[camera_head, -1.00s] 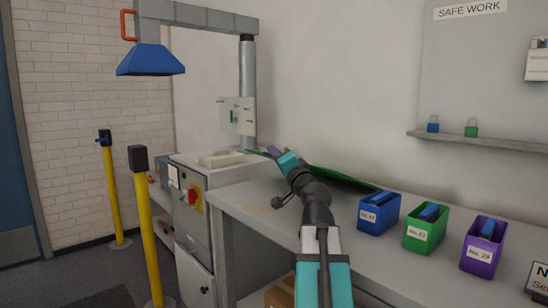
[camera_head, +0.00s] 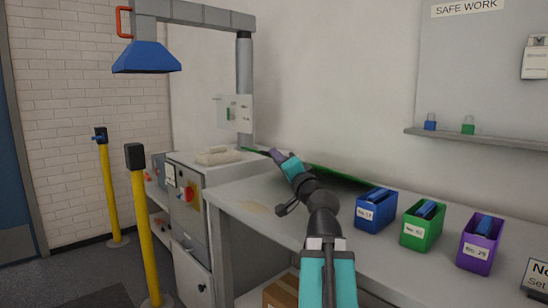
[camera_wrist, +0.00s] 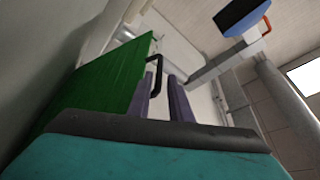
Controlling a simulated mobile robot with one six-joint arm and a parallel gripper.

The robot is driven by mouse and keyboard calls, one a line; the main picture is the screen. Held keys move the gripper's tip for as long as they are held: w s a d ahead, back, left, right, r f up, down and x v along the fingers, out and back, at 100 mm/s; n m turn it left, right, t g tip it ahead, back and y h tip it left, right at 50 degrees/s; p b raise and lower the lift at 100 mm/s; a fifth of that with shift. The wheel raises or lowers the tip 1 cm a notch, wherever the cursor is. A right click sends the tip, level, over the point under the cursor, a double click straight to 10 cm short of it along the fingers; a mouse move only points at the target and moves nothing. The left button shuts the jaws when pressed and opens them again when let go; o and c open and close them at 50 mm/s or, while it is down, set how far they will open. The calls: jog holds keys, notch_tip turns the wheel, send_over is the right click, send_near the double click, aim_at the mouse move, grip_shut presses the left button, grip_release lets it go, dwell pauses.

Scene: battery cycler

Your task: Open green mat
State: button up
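The green mat (camera_head: 345,177) shows as a dark green strip at the back of the grey bench, along the wall. My arm hides part of it. In the wrist view the mat (camera_wrist: 100,88) is a broad green surface on the left. A black loop-shaped handle (camera_wrist: 155,68) shows by its edge; whether it is fixed to the mat I cannot tell. My gripper (camera_head: 275,153) is over the far left end of the bench, by the mat. In the wrist view its two purple fingers (camera_wrist: 165,88) stand apart, with part of the black handle showing between them. Contact is unclear.
Blue (camera_head: 375,211), green (camera_head: 424,224) and purple (camera_head: 481,242) bins stand on the bench at right. A grey cabinet (camera_head: 190,215) with a red knob stands left of the bench. Yellow posts (camera_head: 149,235) stand on the floor at left. A blue hood (camera_head: 146,58) hangs above.

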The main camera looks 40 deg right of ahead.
jog(key=b+v, duration=0.9)
jog(key=b, duration=0.2)
jog(key=shift+s+a, duration=0.2)
jog(key=shift+s, duration=0.05)
dwell(0.4)
dwell(0.6)
